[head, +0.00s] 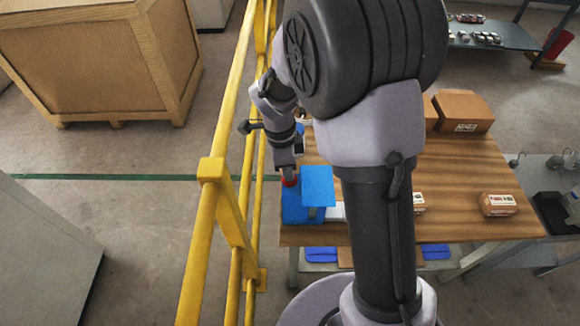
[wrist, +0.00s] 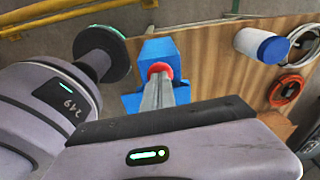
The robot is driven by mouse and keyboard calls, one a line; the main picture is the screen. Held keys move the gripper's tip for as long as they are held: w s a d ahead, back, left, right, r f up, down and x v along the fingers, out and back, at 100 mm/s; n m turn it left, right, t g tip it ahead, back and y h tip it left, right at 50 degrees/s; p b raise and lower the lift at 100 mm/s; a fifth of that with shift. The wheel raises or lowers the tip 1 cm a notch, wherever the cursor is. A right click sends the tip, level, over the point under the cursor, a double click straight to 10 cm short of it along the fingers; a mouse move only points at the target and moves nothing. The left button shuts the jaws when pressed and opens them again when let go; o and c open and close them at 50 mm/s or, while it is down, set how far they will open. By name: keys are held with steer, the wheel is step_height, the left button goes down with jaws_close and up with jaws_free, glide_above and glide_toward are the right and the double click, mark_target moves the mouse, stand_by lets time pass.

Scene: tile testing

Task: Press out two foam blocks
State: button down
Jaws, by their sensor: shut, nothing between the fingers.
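A blue press (head: 318,184) stands at the left end of the wooden table, and it also shows in the wrist view (wrist: 158,48). Its red button (head: 290,183) is directly at my fingertips; in the wrist view the button (wrist: 160,69) shows just beyond them. My gripper (head: 288,174) is shut and empty, its fingers (wrist: 157,82) pointing at the button. They look to be touching it or very close; I cannot tell which. A white piece (head: 337,211) lies beside the press, partly hidden by my arm. I cannot make out any foam block.
A yellow railing (head: 211,170) runs close along the left of the table. A cardboard box (head: 462,110) and a small labelled box (head: 497,204) sit on the table's right part. A white jar with a blue lid (wrist: 262,45) and an orange coil (wrist: 287,90) show in the wrist view.

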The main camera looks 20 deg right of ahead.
steer(key=a+r+p, duration=0.2)
steer(key=r+p, duration=0.1)
steer(key=r, duration=0.6)
steer(key=w+a+r+p, duration=0.1)
steer(key=a+r+p, duration=0.1)
steer(key=r, duration=0.7)
steer(key=shift+a+r+p, duration=0.15)
steer(key=shift+a+p, duration=0.2)
steer(key=shift+p, duration=0.15)
stand_by(0.4)
steer(key=s+r+n+t+y+b, duration=0.3)
steer(key=s+n+t+b, duration=0.2)
steer(key=s+n, duration=1.1)
steer(key=s+t, duration=0.1)
steer(key=s, duration=0.2)
steer(key=shift+s, duration=0.4)
